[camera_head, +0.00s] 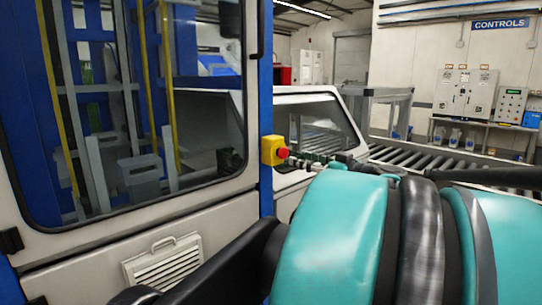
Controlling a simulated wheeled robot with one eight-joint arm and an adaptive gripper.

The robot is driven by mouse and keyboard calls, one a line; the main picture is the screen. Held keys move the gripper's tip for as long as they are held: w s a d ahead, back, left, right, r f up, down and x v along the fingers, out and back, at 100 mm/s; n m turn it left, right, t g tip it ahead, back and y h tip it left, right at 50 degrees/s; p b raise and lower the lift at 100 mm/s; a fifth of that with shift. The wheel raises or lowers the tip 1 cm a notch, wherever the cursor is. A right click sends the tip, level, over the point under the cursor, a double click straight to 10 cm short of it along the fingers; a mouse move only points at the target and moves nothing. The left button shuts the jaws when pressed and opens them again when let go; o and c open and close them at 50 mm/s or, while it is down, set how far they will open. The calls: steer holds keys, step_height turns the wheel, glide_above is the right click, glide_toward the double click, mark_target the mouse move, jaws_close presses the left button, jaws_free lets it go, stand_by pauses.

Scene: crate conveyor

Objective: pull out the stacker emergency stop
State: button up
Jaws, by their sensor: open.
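The stacker emergency stop is a red mushroom button (284,153) on a yellow box (268,150). The box is fixed to the blue upright post at the corner of the stacker, and the button faces right. My gripper (298,160) is a small dark shape just right of the button, mostly hidden behind my teal arm. It is open, with its fingertips close to the button. I cannot tell whether they touch it or are around it.
The stacker's windowed white door (70,235) fills the left, with a louvred vent (165,265) below. A roller conveyor (440,165) runs behind my arm. Control cabinets (467,92) stand at the back right under a CONTROLS sign (500,24). My arm fills the lower right.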

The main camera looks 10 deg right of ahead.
mark_target(286, 154)
steer(key=shift+x, duration=3.6)
steer(key=shift+c, duration=0.5)
jaws_close()
